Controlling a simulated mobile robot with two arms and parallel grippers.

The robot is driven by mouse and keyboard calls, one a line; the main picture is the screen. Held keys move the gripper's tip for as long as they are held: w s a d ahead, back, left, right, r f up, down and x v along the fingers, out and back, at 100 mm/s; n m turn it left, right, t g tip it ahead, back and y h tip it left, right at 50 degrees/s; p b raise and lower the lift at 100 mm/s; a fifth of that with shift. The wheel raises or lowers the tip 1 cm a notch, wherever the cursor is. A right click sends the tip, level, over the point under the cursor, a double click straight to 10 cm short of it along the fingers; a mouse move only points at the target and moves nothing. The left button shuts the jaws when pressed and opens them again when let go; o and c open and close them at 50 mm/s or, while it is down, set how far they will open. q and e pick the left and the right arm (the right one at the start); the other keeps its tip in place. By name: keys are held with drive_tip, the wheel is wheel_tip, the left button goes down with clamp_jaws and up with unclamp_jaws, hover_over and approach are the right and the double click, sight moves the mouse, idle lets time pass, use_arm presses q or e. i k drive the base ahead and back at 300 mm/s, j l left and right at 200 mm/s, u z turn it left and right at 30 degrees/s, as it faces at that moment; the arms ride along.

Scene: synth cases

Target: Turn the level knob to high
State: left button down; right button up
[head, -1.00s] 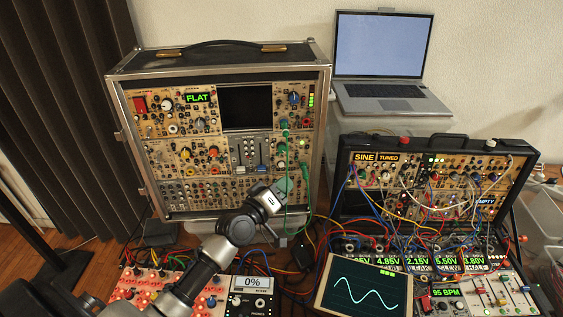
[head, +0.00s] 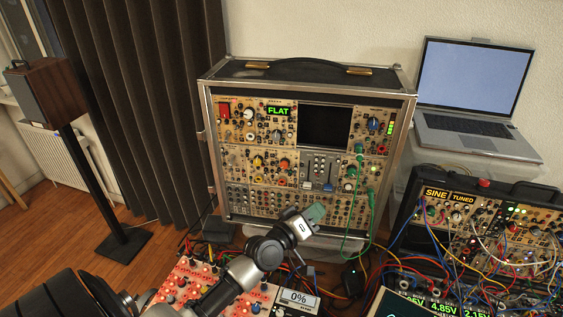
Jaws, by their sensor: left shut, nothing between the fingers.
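The tall synth case (head: 207,150) stands upright at the back centre, with rows of knobs. A blue knob (head: 373,124) sits at its upper right, beside a lit bar meter (head: 390,128). I cannot read any label naming the level knob. A small module with a 0% display (head: 299,298) is cut off at the bottom edge. My left gripper (head: 316,212) is shut and empty. It appears in front of the case's lower edge, below the blue knob in the picture, and I see no contact. My right gripper is not in view.
A green cable (head: 350,222) hangs from the case's right side. A second case with many patch cables (head: 455,212) stands at right, below a laptop (head: 475,85). A red module panel (head: 190,282) lies under my arm. A speaker on a stand (head: 45,92) is at left.

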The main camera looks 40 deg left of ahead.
sight(372, 122)
drive_tip(key=u, duration=1)
drive_tip(key=k+j, duration=0.15)
drive_tip(key=k, duration=0.35)
